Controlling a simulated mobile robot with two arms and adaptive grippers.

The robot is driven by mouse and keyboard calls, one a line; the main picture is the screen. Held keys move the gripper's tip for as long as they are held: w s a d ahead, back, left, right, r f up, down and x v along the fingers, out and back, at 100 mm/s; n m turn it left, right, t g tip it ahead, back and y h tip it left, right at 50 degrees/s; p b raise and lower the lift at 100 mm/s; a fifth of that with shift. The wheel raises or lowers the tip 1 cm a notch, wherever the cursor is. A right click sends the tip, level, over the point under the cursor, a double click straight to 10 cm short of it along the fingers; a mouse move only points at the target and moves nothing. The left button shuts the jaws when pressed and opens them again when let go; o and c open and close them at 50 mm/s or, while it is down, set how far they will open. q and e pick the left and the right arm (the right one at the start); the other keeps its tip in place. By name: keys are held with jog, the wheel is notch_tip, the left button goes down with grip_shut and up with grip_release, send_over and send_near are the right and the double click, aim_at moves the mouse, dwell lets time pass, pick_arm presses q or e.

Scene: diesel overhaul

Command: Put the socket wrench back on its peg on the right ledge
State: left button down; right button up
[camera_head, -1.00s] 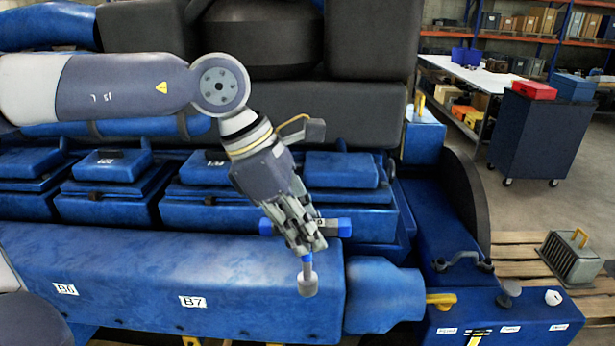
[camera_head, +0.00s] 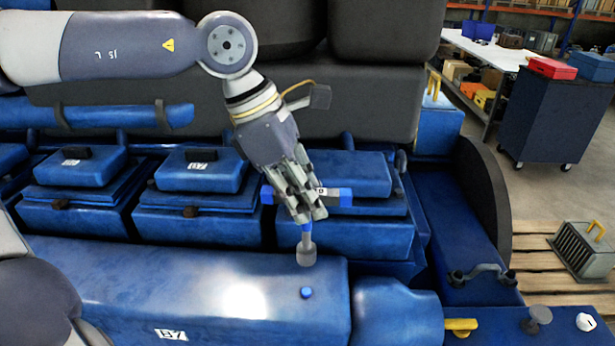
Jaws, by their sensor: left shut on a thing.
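My left gripper (camera_head: 305,212) is shut on the socket wrench, gripping it at its bar. The wrench's blue handle ends (camera_head: 267,194) stick out on both sides of the fingers, and a short shaft with a grey socket (camera_head: 306,254) hangs below. The socket shows just above a small blue cap (camera_head: 306,292) on the long blue engine cover (camera_head: 230,300); I cannot tell the gap. The right ledge (camera_head: 500,321) is at the lower right, away from the wrench. It carries a yellow item (camera_head: 461,325), a grey round-topped piece (camera_head: 538,318) and a white piece (camera_head: 586,322). My right gripper is out of view.
Blue cylinder covers (camera_head: 200,170) stand behind the wrench. A grey handle (camera_head: 482,273) and a dark curved guard (camera_head: 484,198) rise near the ledge. A grey case (camera_head: 586,250) rests on a pallet, and a dark cart (camera_head: 545,120) stands behind.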

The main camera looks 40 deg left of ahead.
aim_at(304, 234)
pick_arm(q)
jog(key=shift+w+a+f, duration=0.2)
jog(key=shift+w+a, duration=0.1)
jog(key=shift+w, duration=0.15)
jog(key=shift+f, duration=0.2)
jog(key=shift+s+d+f+b, duration=0.3)
jog(key=shift+s+f+b, duration=0.15)
jog(key=shift+s+b, duration=0.05)
jog(key=shift+s+d+f+b, duration=0.3)
jog(key=shift+s+f+b, duration=0.1)
jog(key=shift+s+b, duration=0.1)
jog(key=f+b, duration=0.1)
jog(key=w+f+b, duration=0.1)
jog(key=f, duration=0.1)
jog(key=f+b, duration=0.1)
jog(key=f, duration=0.1)
jog(key=shift+w+a, duration=0.15)
jog(key=shift+a, duration=0.2)
jog(key=shift+s+d+r, duration=0.15)
jog(key=shift+s+d, duration=0.05)
jog(key=shift+s, duration=0.15)
jog(key=shift+w+a+b, duration=0.15)
jog(key=shift+w+b, duration=0.05)
jog(key=shift+b, duration=0.15)
jog(key=shift+s, duration=0.1)
